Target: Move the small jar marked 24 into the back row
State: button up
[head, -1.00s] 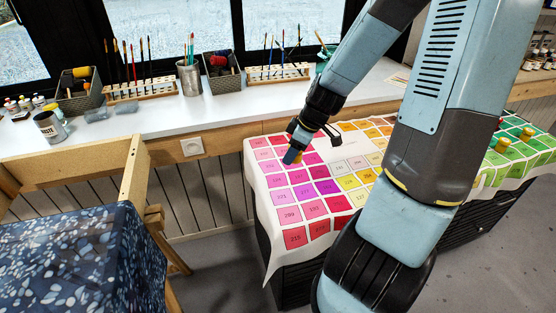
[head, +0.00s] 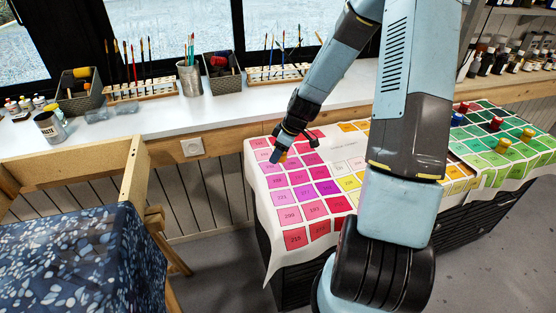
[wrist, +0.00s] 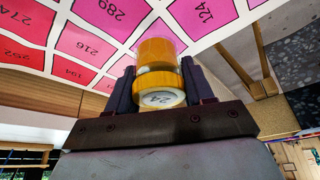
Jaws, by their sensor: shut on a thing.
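The small jar marked 24 (wrist: 158,72) is yellow-orange with a pale end that bears the number. In the wrist view it sits between both fingers of my gripper (wrist: 161,82), with the number end toward the camera. In the head view my gripper (head: 276,156) is shut over the left back part of the colour chart (head: 262,205), by its pink squares. The jar is mostly hidden there. I cannot tell whether it touches the chart.
The white counter (head: 240,112) behind holds brush racks, boxes and a tin. A table with a blue patterned cloth (head: 80,260) stands at front left.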

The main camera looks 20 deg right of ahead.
jog(key=shift+w+f, duration=0.3)
jog(key=shift+f, duration=0.2)
jog(key=shift+w+f, duration=0.25)
jog(key=shift+f, duration=0.2)
notch_tip(320, 180, down, 2)
jog(key=shift+f, duration=0.2)
jog(key=o, duration=1.1)
jog(key=shift+c, duration=0.2)
